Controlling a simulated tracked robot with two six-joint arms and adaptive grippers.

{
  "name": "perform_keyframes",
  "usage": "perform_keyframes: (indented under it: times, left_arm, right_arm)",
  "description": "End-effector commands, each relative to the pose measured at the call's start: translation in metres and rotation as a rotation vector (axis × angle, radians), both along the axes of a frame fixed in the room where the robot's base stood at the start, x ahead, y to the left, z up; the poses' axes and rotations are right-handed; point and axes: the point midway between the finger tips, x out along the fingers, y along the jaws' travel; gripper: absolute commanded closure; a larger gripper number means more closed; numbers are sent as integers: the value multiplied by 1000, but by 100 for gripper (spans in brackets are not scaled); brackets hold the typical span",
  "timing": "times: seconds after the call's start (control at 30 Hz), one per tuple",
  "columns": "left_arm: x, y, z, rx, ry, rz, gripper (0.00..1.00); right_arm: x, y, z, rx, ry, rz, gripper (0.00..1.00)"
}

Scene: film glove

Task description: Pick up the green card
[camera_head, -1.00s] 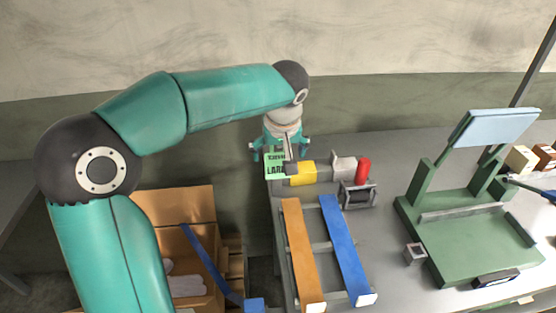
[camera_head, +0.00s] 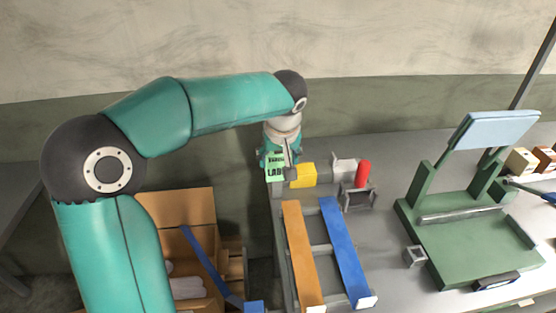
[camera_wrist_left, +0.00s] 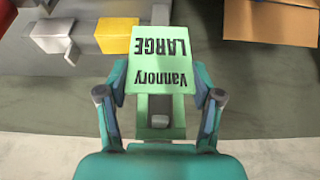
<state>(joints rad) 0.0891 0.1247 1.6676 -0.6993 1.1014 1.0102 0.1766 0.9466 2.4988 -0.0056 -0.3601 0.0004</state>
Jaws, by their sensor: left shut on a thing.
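The green card (camera_head: 276,170) has dark lettering, with "LARGE" readable in the left wrist view (camera_wrist_left: 159,62), where the text appears upside down. My left gripper (camera_head: 277,160) is at the far left corner of the grey table. In the left wrist view the left gripper (camera_wrist_left: 160,97) has its two fingers shut on the card, one on each side edge. Whether the card still touches the table or what lies under it cannot be told. My right gripper is not in view.
A yellow block (camera_head: 303,175), a grey part (camera_head: 343,166) and a red cylinder (camera_head: 362,174) stand close right of the card. Orange (camera_head: 302,250) and blue (camera_head: 345,250) strips lie in front. A green stand (camera_head: 470,235) is at right. A cardboard box (camera_head: 180,205) sits below, left of the table.

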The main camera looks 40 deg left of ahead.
Motion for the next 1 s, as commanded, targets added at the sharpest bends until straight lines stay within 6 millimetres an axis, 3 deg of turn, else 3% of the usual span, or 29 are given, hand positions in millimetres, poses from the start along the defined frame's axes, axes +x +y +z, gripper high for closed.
perform_keyframes:
  times: [0.27, 0.37, 1.0]
  left_arm:
    - [1, 0, 14, 1, -2, 1, 51]
    - [-7, -11, 13, 0, -2, -5, 51]
    - [-89, -114, 13, 0, -1, -8, 51]
  right_arm:
    - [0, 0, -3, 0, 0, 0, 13]
    - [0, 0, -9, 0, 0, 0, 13]
    - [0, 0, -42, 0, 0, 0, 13]
